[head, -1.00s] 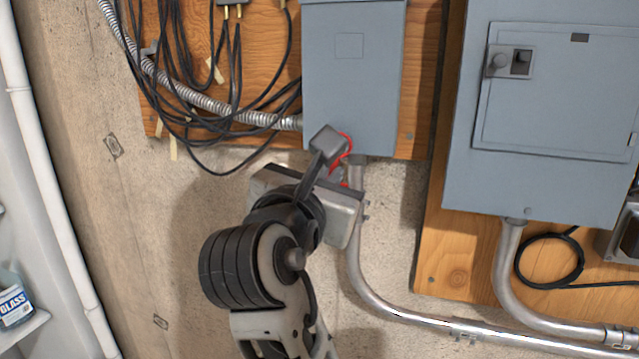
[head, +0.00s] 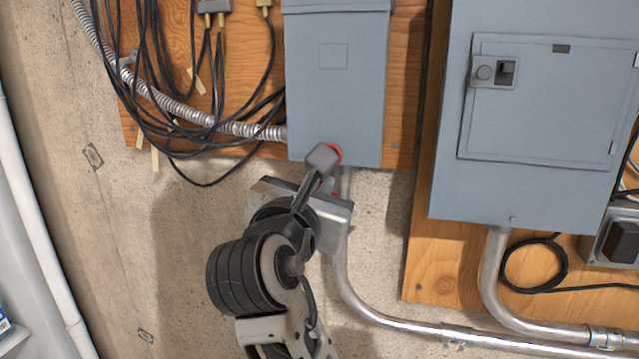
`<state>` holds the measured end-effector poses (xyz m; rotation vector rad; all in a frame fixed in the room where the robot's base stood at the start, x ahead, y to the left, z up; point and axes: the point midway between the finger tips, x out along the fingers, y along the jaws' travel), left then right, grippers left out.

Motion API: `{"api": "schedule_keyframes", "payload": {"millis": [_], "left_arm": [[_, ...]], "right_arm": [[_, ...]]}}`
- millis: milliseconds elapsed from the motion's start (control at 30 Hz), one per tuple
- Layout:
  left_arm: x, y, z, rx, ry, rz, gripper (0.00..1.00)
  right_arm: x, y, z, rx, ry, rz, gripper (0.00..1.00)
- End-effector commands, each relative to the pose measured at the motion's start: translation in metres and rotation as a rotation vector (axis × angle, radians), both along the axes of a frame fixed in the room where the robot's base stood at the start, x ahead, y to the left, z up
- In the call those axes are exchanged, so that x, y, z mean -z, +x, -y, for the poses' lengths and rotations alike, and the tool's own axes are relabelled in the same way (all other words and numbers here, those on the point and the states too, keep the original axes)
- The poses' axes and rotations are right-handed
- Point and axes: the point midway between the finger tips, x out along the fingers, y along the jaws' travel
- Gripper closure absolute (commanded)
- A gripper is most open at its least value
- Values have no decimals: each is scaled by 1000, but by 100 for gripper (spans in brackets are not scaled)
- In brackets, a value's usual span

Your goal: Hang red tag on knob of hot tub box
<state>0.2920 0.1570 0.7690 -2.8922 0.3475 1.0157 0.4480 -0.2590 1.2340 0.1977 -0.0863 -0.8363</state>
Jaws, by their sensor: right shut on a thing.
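My right gripper (head: 322,160) is in the middle of the head view, at the lower edge of a smaller grey box (head: 335,90). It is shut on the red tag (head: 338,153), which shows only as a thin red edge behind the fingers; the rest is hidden. No label is readable, so I cannot tell which is the hot tub box. I see no knob on the smaller box; its lower edge is partly covered. My left gripper is not in view.
Black cables (head: 185,110) and a flexible metal conduit (head: 240,130) hang left of the smaller box. A metal pipe (head: 350,295) runs down from it and bends right. A second pipe (head: 492,275) leaves the larger panel.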

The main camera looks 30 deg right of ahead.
Motion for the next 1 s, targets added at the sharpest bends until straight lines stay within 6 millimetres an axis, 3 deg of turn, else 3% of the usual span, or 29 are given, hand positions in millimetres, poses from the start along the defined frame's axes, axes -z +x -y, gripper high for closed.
{"api": "schedule_keyframes", "payload": {"millis": [367,400,467,1000], "left_arm": [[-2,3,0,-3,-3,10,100],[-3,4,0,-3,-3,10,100],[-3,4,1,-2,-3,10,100],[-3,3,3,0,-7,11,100]], "right_arm": [[0,0,0,0,0,0,100],[0,0,0,0,0,0,84],[0,0,0,0,0,0,67],[0,0,0,0,0,0,67]]}}
